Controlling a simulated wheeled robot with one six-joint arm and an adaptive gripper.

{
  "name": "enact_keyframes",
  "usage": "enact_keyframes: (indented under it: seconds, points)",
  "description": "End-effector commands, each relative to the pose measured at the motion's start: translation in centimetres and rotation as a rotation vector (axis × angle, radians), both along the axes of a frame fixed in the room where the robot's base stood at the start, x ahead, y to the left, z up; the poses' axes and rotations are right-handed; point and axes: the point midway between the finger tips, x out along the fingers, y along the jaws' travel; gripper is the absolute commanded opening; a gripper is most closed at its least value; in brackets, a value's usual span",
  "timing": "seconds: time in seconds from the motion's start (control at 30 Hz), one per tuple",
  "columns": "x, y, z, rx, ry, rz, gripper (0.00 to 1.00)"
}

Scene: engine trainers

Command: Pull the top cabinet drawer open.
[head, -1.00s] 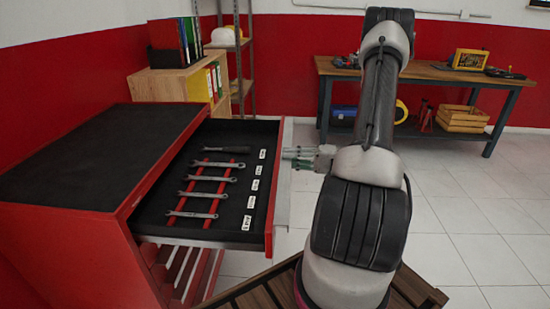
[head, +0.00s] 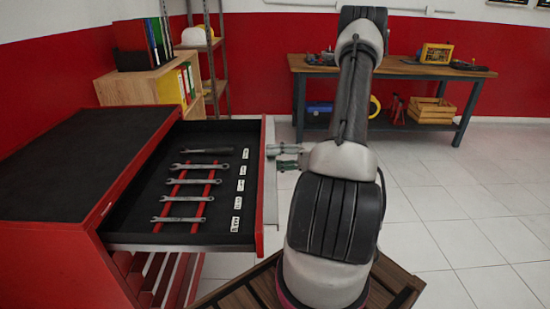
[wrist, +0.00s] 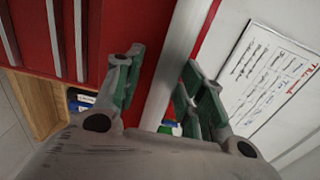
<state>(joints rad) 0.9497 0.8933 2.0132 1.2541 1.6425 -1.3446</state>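The top drawer (head: 244,209) of the red cabinet (head: 62,250) stands far out, with a black tray inside. A pale metal handle rail (head: 270,190) runs along its front edge. My gripper (head: 277,157) is at the outer face of this rail, towards the drawer's far end. In the wrist view, the green-padded fingers of my gripper (wrist: 160,75) stand apart on either side of the pale rail (wrist: 178,75). A strip of red shows between the left finger and the rail. The fingers look open; contact on the right side is hard to judge.
Several wrenches (head: 185,198) and white labels (head: 239,186) lie in the drawer. A wooden cabinet (head: 130,91) with binders stands behind. A workbench (head: 400,68) is at the back wall. A slatted wooden surface (head: 235,290) is low in front. Tiled floor is clear to the right.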

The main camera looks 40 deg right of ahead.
Motion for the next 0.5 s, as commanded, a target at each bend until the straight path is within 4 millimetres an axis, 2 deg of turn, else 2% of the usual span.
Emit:
enact_keyframes:
  seconds: [0.27, 0.5]
  points:
    - [-0.4, -0.7, 0.1, 0.000, -0.003, -0.004, 0.39]
    - [-3.2, -4.6, 0.0, 0.000, -0.002, -0.006, 0.39]
